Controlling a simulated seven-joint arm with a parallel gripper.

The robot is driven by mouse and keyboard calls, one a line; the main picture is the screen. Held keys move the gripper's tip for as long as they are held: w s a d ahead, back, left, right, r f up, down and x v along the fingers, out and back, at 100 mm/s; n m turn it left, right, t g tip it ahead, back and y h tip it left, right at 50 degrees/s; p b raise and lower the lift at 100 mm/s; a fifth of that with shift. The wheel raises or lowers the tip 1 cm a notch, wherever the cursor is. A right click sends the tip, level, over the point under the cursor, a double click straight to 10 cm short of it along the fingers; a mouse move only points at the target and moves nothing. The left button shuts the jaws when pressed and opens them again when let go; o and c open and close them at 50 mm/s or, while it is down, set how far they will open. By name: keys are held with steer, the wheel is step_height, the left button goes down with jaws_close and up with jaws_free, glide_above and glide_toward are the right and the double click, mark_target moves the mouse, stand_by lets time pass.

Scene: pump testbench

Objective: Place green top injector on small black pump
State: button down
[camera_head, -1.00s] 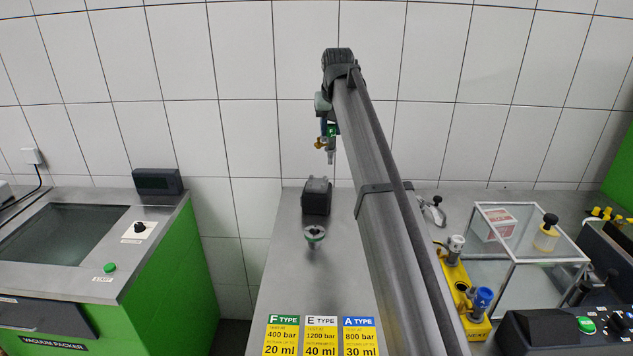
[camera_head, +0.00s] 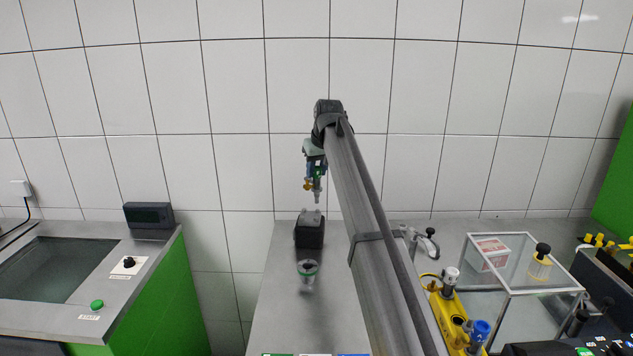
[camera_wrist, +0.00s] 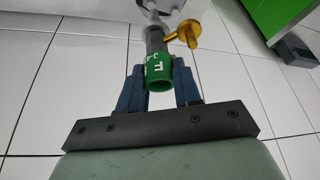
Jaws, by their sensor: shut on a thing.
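My gripper (camera_wrist: 160,88) is shut on the green top injector (camera_wrist: 160,73), with one blue finger on each side of its green collar. The injector has a grey body and a brass side fitting. In the head view, the injector (camera_head: 317,184) hangs roughly upright from my gripper (camera_head: 318,168), nozzle down. The small black pump (camera_head: 309,232) stands on the grey bench below it. The nozzle tip is apart from the pump and appears slightly right of its middle. The wrist view does not show the pump.
A clear cup with a green rim (camera_head: 307,272) stands on the bench in front of the pump. To the right are a yellow block (camera_head: 447,318) holding injectors and a glass case (camera_head: 520,265). A green vacuum packer (camera_head: 150,290) is at left. My arm covers part of the bench.

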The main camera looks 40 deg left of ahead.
mark_target(317, 177)
steer(key=shift+f, duration=1.8)
steer(key=shift+f, duration=0.2)
steer(key=c, duration=0.8)
jaws_free()
steer(key=v, duration=1.2)
steer(key=shift+r, duration=0.15)
